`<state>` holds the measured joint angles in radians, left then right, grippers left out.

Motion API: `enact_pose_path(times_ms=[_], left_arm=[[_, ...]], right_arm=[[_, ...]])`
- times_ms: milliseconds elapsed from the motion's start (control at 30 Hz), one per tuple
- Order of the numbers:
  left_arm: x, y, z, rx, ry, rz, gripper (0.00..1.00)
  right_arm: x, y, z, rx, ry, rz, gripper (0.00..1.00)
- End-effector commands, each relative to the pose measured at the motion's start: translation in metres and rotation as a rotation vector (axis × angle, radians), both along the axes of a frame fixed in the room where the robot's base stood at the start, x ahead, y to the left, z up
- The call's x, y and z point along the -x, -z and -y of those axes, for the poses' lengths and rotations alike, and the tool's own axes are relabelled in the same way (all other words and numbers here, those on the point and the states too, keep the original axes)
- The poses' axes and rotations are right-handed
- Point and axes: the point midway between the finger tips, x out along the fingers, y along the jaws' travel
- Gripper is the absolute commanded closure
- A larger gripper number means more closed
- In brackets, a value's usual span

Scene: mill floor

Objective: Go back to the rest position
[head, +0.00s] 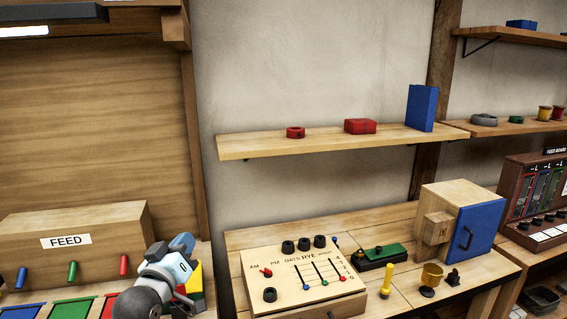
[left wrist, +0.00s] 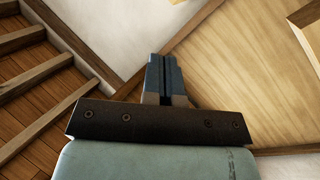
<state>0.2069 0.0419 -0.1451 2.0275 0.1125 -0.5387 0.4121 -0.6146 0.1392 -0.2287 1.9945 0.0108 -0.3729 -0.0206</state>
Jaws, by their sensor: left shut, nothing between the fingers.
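My left gripper (head: 184,243) shows at the bottom of the head view, left of the middle, in front of the right end of the FEED box. Its blue fingers point up and away from me. In the left wrist view the two fingers (left wrist: 164,78) are closed together with nothing between them. Behind them are a wooden panel and a pale wall. My right gripper is in neither view.
The FEED box (head: 75,235) with coloured levers stands at the left. A control board (head: 300,280) with knobs and sliders lies on the bench at centre. A blue-doored cabinet (head: 460,222) stands right of it. A wall shelf (head: 330,140) holds red and blue items.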

Motion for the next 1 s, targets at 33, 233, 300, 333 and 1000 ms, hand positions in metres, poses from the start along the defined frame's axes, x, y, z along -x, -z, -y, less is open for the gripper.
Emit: enact_pose_path(times_ms=[33,233,300,333,1000], left_arm=[[0.014,0.037,0.001,-0.044,-0.002,-0.060,1.00],[0.088,0.168,0.004,-0.232,0.017,-0.250,1.00],[0.122,0.208,0.005,-0.298,0.034,-0.314,1.00],[0.138,0.225,0.005,-0.326,0.043,-0.343,1.00],[0.311,0.341,0.011,-0.564,0.175,-0.570,1.00]], right_arm=[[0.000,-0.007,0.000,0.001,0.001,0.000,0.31],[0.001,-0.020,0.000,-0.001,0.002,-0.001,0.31],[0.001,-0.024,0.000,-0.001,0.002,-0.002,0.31],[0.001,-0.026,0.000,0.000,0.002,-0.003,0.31],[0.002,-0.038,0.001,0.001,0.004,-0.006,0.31]])
